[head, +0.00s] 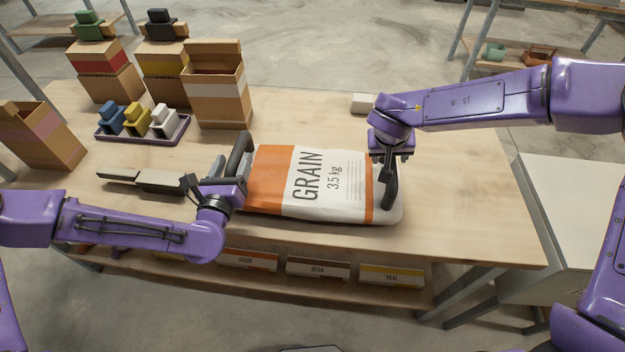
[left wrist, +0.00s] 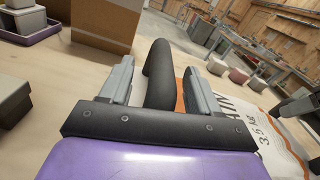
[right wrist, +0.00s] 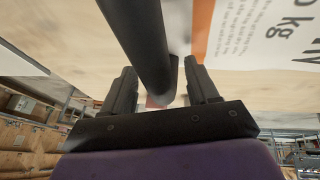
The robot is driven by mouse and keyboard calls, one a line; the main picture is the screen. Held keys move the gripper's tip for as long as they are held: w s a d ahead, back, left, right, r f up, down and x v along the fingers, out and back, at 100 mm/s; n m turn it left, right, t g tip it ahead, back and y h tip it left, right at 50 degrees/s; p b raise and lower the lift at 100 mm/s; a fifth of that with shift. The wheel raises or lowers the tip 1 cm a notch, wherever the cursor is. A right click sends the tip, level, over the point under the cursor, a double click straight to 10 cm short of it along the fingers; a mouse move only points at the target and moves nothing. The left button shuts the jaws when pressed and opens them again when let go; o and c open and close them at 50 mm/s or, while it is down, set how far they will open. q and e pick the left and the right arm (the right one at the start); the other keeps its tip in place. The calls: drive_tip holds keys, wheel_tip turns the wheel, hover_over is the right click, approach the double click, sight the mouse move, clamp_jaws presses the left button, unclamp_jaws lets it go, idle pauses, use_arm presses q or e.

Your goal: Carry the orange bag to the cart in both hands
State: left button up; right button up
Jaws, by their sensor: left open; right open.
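The orange and white GRAIN bag (head: 310,180) lies flat on the wooden table, with a dark handle at each end. My left gripper (head: 232,172) is at the left handle (head: 240,152); in the left wrist view that handle (left wrist: 159,75) stands between the open fingers. My right gripper (head: 388,162) is over the right end, at the right handle (head: 390,190). In the right wrist view that handle (right wrist: 140,40) runs between the open fingers. Contact with the handles cannot be told. A pale flat-topped unit (head: 575,195), perhaps the cart, stands right of the table.
Several cardboard boxes (head: 218,95) stand at the table's back left. A tray (head: 145,133) holds blue, yellow and white pieces. A grey flat tool (head: 150,180) lies left of my left gripper. A small white block (head: 362,103) is behind the bag. The table's right end (head: 470,190) is clear.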

use_arm(q)
clamp_jaws()
use_arm(e)
clamp_jaws()
use_arm(q)
drive_tip(key=shift+d, duration=0.1)
idle(1.1)
